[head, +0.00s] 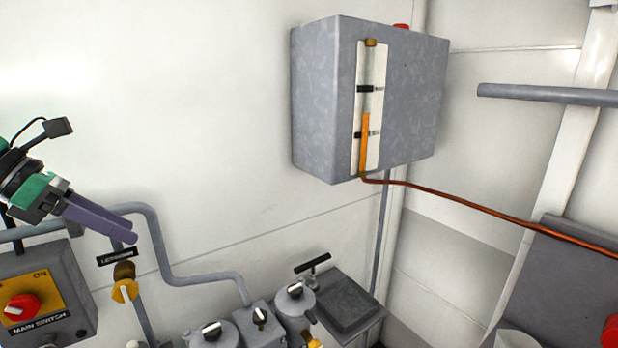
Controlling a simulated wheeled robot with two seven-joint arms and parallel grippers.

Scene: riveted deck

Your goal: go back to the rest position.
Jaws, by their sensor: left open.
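My left gripper (133,222) is at the left of the head view, with two purple-grey fingers pointing right and slightly down. It is open, with nothing seen between its fingers. It shows above and to the right of the main switch box (78,283), which has a red knob (22,307) on a yellow plate. A small dark label and a brass fitting with a yellow handle (125,290) show just below the fingertips. I cannot tell the gap between gripper and wall. My right gripper is not in view.
A grey wall box (415,100) with a sight gauge hangs at upper middle; a copper pipe (460,202) runs right from it. Round switches (213,334), a grey tray (345,302) and a bent grey conduit (160,250) lie below. The white wall between is clear.

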